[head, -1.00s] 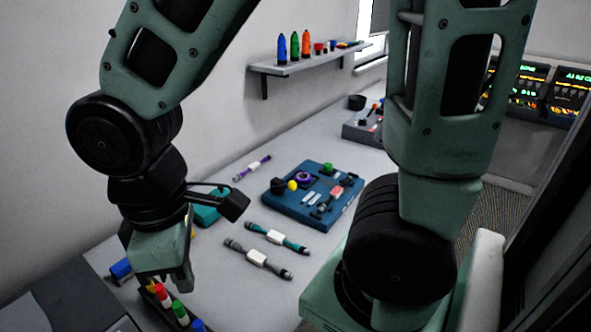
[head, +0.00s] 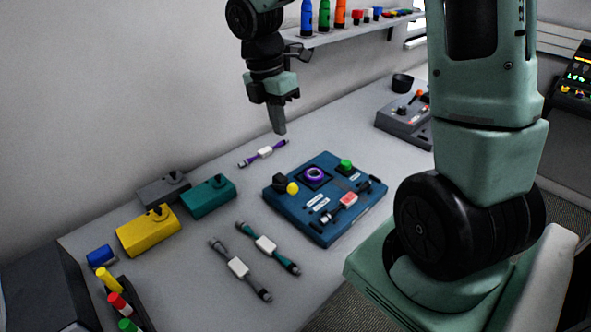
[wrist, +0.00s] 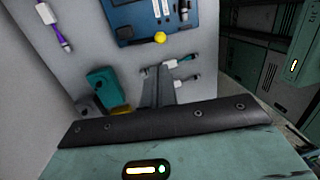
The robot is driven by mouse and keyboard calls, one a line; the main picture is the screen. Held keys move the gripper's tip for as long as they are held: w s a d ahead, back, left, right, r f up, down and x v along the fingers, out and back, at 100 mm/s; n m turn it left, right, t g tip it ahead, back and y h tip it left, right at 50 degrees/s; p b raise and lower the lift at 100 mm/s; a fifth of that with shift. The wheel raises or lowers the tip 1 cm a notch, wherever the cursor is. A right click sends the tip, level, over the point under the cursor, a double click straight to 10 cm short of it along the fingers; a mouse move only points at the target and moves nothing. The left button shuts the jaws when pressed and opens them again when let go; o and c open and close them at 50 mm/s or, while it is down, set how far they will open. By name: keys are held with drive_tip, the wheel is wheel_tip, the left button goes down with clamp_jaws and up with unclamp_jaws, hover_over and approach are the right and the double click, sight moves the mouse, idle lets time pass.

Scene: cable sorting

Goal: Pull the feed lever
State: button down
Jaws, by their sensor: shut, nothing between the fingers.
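The blue panel (head: 330,222) lies on the table, with a yellow ball knob (head: 292,188) beside a black block at its left corner. This knob looks like a lever end, but I cannot read which control is the feed lever. The knob also shows in the wrist view (wrist: 160,37). My gripper (head: 280,131) is shut and empty, pointing down above the table, behind the panel and near the purple cable (head: 264,152). It touches nothing that I can see.
A grey box (head: 405,122) with an orange knob stands at the back right. Yellow (head: 148,232), teal (head: 209,197) and grey boxes stand at the left. Grey and teal cables (head: 238,268) lie in front of the panel. A shelf (head: 345,34) with bottles hangs behind.

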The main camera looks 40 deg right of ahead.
sight(292, 185)
drive_tip(key=f, duration=0.4)
drive_tip(key=s+f, duration=0.1)
drive_tip(key=f, duration=0.4)
drive_tip(key=s+d+f+p, duration=0.1)
drive_tip(key=f, duration=0.4)
